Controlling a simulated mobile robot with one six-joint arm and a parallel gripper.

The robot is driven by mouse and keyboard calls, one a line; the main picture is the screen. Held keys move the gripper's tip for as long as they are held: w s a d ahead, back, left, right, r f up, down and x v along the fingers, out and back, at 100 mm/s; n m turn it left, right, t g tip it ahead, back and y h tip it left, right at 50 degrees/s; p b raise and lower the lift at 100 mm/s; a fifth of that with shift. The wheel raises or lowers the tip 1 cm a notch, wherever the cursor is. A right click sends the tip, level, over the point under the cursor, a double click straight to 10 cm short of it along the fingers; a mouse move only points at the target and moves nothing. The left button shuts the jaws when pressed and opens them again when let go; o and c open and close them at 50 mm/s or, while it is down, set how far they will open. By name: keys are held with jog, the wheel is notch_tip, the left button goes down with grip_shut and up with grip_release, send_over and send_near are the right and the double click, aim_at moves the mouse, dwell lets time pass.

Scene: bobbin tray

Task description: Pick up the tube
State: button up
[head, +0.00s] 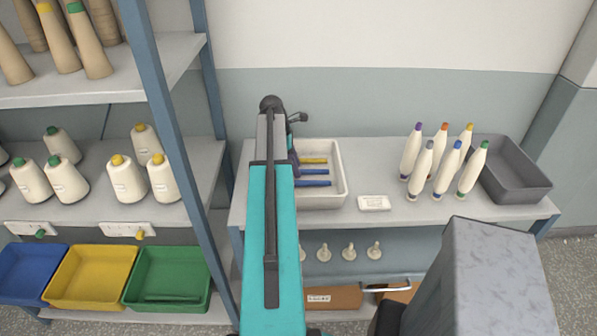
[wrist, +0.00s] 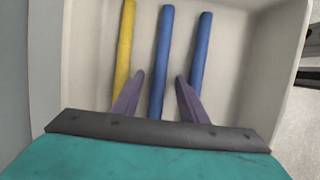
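A cream tray (head: 341,180) on the bench holds a yellow tube (head: 315,161), a middle blue tube (head: 316,172) and a front blue tube (head: 316,184). In the wrist view the yellow tube (wrist: 125,45) is left, the middle blue tube (wrist: 162,50) is central and the other blue tube (wrist: 201,50) is right. My gripper (wrist: 160,76) has two purple fingers spread apart, with the middle blue tube showing between them and gaps on both sides. The right finger overlaps the right blue tube in view. Its height above the tubes is unclear. My arm hides the tray's left part in the head view.
A white label block (head: 374,203) lies right of the tray. Several white bobbins with coloured tips (head: 447,168) stand farther right, beside an empty grey bin (head: 515,175). A blue shelf post (head: 165,130) and yarn cones (head: 127,180) are on the left.

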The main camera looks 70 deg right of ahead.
jog(key=shift+s+f, duration=0.15)
jog(key=shift+f, duration=0.25)
grip_shut()
dwell(0.4)
